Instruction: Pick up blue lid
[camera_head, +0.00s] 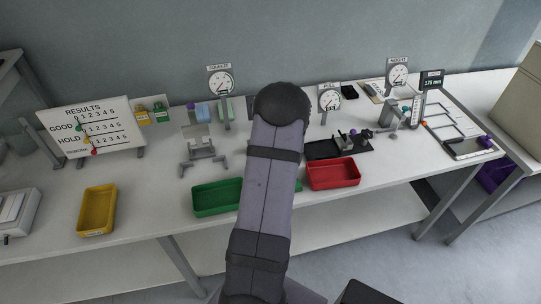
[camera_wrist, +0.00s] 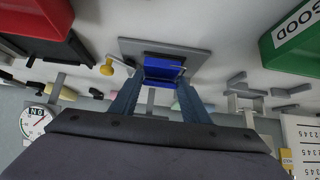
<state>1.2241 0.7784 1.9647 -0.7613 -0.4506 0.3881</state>
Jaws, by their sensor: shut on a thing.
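In the wrist view, the blue lid (camera_wrist: 164,67) sits between the two fingertips of my gripper (camera_wrist: 161,78). The fingers are shut on its sides. A flat grey plate (camera_wrist: 196,53) shows right behind the lid; I cannot tell whether the lid touches it. In the head view, my own arm hides the gripper and the lid.
A green tray (camera_head: 216,197) and a red tray (camera_head: 333,173) stand at the table's front edge. A yellow tray (camera_head: 97,209) is at left. A results board (camera_head: 92,128), dial gauges and small fixtures stand behind. A yellow knob (camera_wrist: 107,66) is beside the plate.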

